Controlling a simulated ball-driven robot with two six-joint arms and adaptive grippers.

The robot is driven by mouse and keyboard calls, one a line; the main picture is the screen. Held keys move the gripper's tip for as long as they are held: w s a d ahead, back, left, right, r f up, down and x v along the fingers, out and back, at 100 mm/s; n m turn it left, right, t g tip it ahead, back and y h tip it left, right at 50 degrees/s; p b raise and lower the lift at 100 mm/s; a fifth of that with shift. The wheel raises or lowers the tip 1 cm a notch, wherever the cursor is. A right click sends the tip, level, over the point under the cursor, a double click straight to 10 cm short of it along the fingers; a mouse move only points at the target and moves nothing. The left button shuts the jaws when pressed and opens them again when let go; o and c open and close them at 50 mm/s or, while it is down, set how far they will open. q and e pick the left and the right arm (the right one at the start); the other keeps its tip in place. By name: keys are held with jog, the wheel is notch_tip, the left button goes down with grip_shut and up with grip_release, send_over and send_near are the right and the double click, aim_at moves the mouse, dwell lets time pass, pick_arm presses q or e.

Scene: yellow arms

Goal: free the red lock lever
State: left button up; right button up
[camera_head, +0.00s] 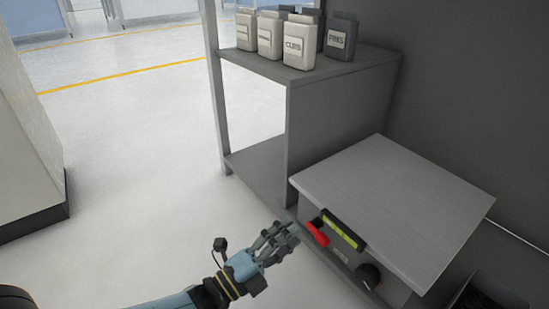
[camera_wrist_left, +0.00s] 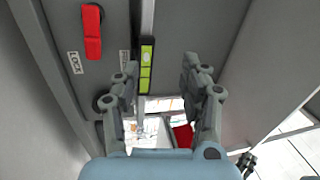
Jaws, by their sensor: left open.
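The red lock lever (camera_head: 317,232) is on the front of a grey box with a pale lid (camera_head: 390,205). In the left wrist view the lever (camera_wrist_left: 92,35) is at the upper left, its free end beside a "LOCK" label (camera_wrist_left: 75,62). A second label (camera_wrist_left: 124,62), too small to read, is to its right. My left gripper (camera_head: 290,233) is just left of the lever in the head view, apart from it. In the wrist view its fingers (camera_wrist_left: 158,68) are spread and empty, to the lower right of the lever.
A yellow-green handle-like strip (camera_head: 343,231) is next to the lever, close to the fingers in the wrist view. A black knob (camera_head: 369,276) is on the same front. A shelf (camera_head: 340,77) behind holds several labelled bottles. The floor at left (camera_head: 130,180) is clear.

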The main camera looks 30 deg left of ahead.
pick_arm(q)
jog(key=s+r+n+t+h, duration=0.1)
jog(key=s+r+n+t, duration=0.1)
jog(key=r, duration=0.9)
jog(key=s+r+n+t+h, duration=0.1)
jog(key=s+r+n+t, duration=0.1)
jog(key=r, duration=1)
jog(key=shift+s+n+t+h, duration=0.15)
jog(key=shift+n+t+h, duration=0.2)
jog(key=shift+n, duration=0.45)
pick_arm(e)
jog(key=shift+w+a, duration=0.2)
jog(key=shift+w, duration=0.15)
pick_arm(q)
jog(key=shift+f, duration=0.1)
